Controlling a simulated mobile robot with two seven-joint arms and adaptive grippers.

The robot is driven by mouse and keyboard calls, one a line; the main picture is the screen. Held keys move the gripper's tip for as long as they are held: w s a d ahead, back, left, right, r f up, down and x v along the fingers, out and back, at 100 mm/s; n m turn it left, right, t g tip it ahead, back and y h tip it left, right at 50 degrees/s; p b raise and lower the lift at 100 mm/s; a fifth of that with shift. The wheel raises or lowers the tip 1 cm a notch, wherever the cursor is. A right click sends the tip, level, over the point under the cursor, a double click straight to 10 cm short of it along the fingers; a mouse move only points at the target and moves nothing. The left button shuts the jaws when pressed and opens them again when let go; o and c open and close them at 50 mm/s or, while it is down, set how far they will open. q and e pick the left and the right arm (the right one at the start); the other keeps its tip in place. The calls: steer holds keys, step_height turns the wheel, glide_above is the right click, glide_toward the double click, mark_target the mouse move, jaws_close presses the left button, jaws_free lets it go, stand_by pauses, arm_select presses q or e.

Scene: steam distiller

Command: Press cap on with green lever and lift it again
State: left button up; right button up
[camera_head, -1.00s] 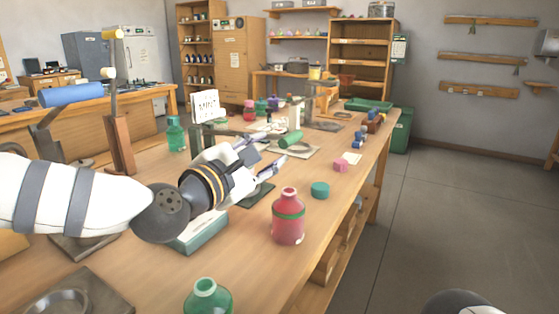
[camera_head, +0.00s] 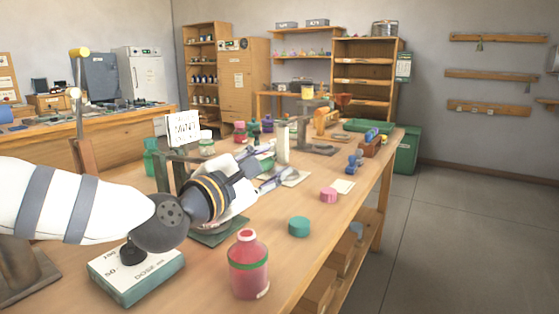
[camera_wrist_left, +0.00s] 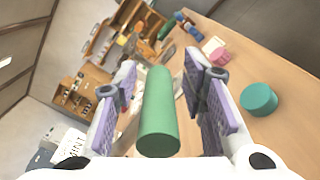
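The green lever handle (camera_wrist_left: 158,115) is a cylinder pointing at the camera in the left wrist view, between the two lilac-padded fingers of my left gripper (camera_wrist_left: 165,95). Gaps show on both sides, so the fingers are open around it without gripping. In the head view my left gripper (camera_head: 265,172) is over the bench, its fingers pointing away to the right; it largely hides the lever there. A teal round cap (camera_head: 299,227) and a pink one (camera_head: 329,195) lie on the bench. I cannot tell which cap the lever presses. My right gripper is out of view.
A red bottle with a green band (camera_head: 249,265) stands near the bench's front edge. A dosing block (camera_head: 135,275) lies under my left arm. A sign (camera_head: 183,127), a white cylinder (camera_head: 282,142) and blue pieces (camera_head: 354,161) are farther along. Floor is free at right.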

arm_select(q)
steer(key=shift+w, duration=0.15)
jaws_close()
steer(key=shift+r, duration=0.1)
